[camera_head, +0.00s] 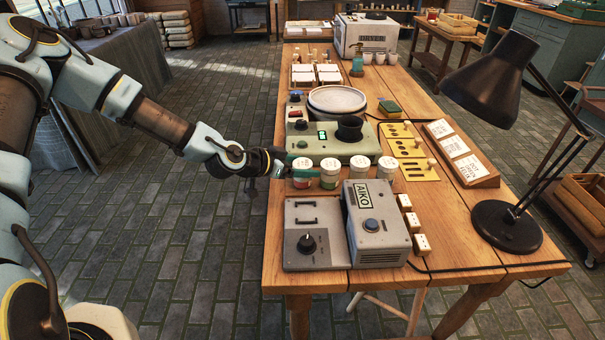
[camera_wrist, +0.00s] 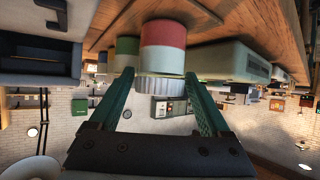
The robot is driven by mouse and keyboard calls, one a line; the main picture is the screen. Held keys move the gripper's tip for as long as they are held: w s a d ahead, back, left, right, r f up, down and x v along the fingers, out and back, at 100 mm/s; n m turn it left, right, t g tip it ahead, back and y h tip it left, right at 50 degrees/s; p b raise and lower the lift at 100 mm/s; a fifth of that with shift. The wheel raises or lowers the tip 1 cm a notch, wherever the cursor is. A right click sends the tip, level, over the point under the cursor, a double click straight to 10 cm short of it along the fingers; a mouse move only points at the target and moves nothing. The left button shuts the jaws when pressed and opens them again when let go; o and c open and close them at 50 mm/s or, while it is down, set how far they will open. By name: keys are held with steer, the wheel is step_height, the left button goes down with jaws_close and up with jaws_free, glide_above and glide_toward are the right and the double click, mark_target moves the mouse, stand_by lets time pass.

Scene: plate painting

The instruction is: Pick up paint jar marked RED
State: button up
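The red-banded paint jar (camera_head: 302,183) with a pale lid stands at the left end of a row of jars on the wooden table (camera_head: 283,239). In the wrist view, which is upside down, this red jar (camera_wrist: 163,35) is between the two green fingers of my gripper (camera_wrist: 160,78). A narrow gap shows beside the jar, so the fingers look open around it without gripping. In the head view my gripper (camera_head: 283,170) reaches in from the left at jar height. A green-banded jar (camera_head: 330,182) stands just right of the red one; it also shows in the wrist view (camera_wrist: 126,47).
Two more jars (camera_head: 359,167) (camera_head: 386,168) continue the row. A grey AIKO box (camera_head: 382,246) and a panel with a knob (camera_head: 314,262) lie in front. A green-grey machine (camera_head: 334,143) is behind. A black lamp (camera_head: 507,224) stands at right. The floor left of the table is clear.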

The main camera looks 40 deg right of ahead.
steer(key=c, duration=1.2)
